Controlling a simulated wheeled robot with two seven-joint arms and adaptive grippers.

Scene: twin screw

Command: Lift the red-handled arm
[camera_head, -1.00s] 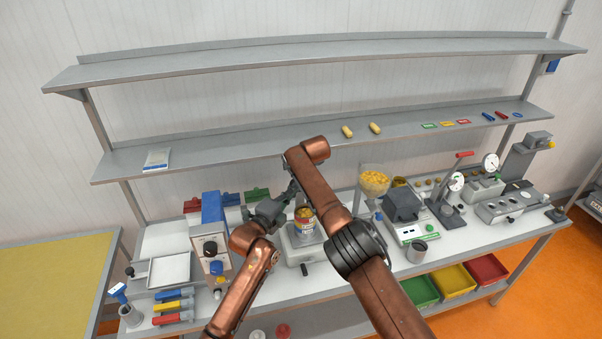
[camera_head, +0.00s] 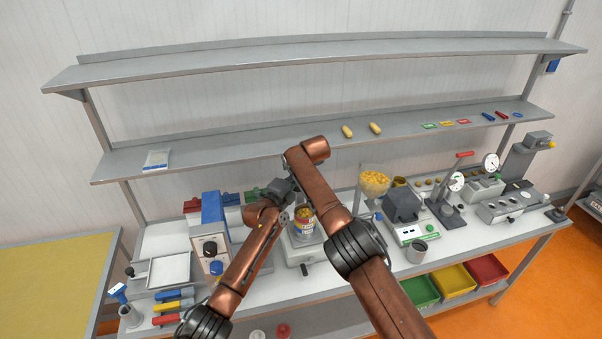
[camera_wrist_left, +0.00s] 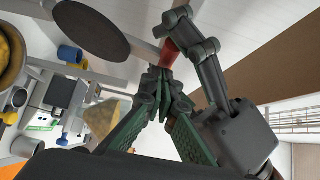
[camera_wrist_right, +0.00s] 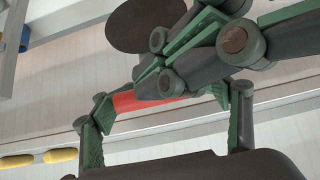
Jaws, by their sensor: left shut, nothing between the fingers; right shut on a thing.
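A red handle (camera_wrist_right: 140,99) shows in the right wrist view between the fingers of my right gripper (camera_wrist_right: 165,118), which is shut on it. My left gripper (camera_wrist_left: 160,78) is shut and empty, its tips close by the same red handle (camera_wrist_left: 170,53). Whether they touch it I cannot tell. In the head view my left gripper (camera_head: 283,190) is beside a bench machine with a can (camera_head: 304,218) on it. My right gripper and the handle are hidden there behind my right arm. Another red-handled lever (camera_head: 464,154) stands farther right on the bench.
A dark round disc (camera_wrist_left: 92,30) is close to the grippers. A lower shelf (camera_head: 230,146) runs behind the arms. A blue machine (camera_head: 211,222) stands left, a hopper of yellow pieces (camera_head: 374,182) right.

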